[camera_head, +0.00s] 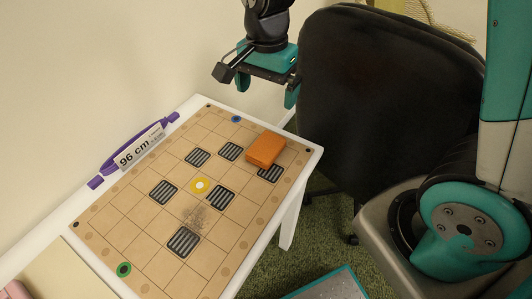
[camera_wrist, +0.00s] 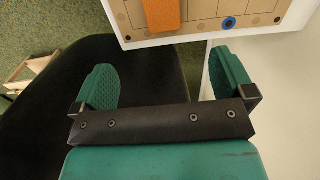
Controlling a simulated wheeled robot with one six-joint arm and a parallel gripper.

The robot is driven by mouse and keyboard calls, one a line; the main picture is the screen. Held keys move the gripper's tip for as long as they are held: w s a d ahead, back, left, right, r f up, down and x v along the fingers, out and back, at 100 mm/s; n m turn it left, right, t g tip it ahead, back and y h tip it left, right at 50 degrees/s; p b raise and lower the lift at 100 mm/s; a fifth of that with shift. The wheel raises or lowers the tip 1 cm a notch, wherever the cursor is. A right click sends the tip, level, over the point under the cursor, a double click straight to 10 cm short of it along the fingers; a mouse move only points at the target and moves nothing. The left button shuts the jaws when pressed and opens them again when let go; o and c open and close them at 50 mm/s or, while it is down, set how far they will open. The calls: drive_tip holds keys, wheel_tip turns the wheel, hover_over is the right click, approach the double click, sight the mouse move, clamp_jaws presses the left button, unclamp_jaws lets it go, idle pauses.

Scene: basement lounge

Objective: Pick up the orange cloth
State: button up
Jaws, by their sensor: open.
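The orange cloth (camera_head: 265,149) is a folded, block-like piece lying on the board on the white table, near its far right corner. Part of it also shows at the top edge of the wrist view (camera_wrist: 162,14). My gripper (camera_head: 268,94) is above and beyond the far end of the table, in front of the wall. In the wrist view my gripper (camera_wrist: 165,82) has its two green fingers wide apart with nothing between them. The cloth is apart from the fingers, past their tips.
A black chair (camera_head: 385,95) stands close to the table's right. Green carpet (camera_head: 320,235) shows below.

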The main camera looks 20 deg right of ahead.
hover_over(267, 146)
wheel_tip(267, 146, down, 11)
drive_tip(key=shift+s+a+f+b, duration=0.1)
drive_tip(key=shift+f+b, duration=0.05)
drive_tip(key=shift+b, duration=0.2)
drive_tip(key=shift+w+f, duration=0.2)
drive_tip(key=shift+f, duration=2.95)
drive_tip(key=c, duration=1.1)
wheel_tip(267, 146, up, 20)
drive_tip(key=shift+r+p, duration=0.1)
drive_tip(key=shift+p, duration=0.65)
